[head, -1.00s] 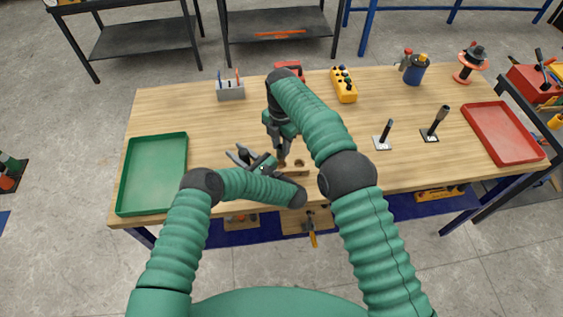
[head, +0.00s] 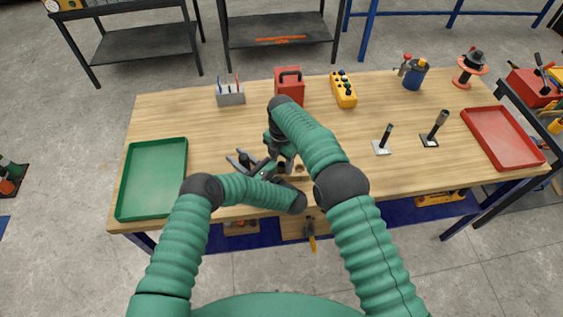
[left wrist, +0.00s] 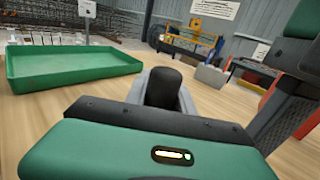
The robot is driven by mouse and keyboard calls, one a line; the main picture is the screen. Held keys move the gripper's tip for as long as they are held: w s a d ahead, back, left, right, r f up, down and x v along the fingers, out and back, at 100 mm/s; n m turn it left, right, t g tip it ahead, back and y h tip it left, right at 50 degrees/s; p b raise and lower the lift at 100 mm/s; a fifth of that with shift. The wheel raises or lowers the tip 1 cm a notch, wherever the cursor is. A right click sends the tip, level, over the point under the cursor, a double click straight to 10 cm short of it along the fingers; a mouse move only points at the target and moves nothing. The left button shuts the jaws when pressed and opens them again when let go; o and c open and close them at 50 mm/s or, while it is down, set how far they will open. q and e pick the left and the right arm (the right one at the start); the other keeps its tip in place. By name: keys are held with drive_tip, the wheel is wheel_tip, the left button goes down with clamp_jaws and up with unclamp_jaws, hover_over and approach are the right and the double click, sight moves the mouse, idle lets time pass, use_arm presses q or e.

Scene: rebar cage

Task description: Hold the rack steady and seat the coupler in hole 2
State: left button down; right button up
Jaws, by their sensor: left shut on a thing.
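The wooden rack (head: 301,178) lies near the front edge of the bench, mostly hidden by my arms. Only its right end with a dark hole mark shows. My left gripper (head: 246,158) is at the rack's left side, its grey fingers closed around a black rounded grip, which also shows in the left wrist view (left wrist: 164,87). Whether this grip belongs to the rack is hidden. My right gripper (head: 284,162) points down over the rack, close beside the left one. Its fingertips are too small and covered to read. The coupler cannot be made out clearly under it.
A green tray (head: 124,190) is at the left and a red tray (head: 519,158) at the right. A grey bin (head: 230,97), red case (head: 289,90) and yellow control box (head: 344,91) stand behind.

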wheel_tip(320, 180, up, 12)
drive_tip(key=s+d+r+m, duration=0.2)
drive_tip(key=s+d+m, duration=0.1)
drive_tip(key=d+m, duration=0.55)
use_arm(q)
drive_tip(key=shift+r, duration=0.1)
use_arm(e)
drive_tip(key=s+d+f+m+t, duration=0.1)
drive_tip(key=s+d+f+m, duration=0.1)
drive_tip(key=s+d+m, duration=0.5)
drive_tip(key=s+d+f+m+t, duration=0.1)
drive_tip(key=s+d+f+m, duration=0.1)
drive_tip(key=s+d+m, duration=0.6)
drive_tip(key=s+m, duration=0.5)
drive_tip(key=s, duration=0.4)
drive_tip(key=shift+d+t, duration=0.15)
drive_tip(key=shift+t, duration=0.15)
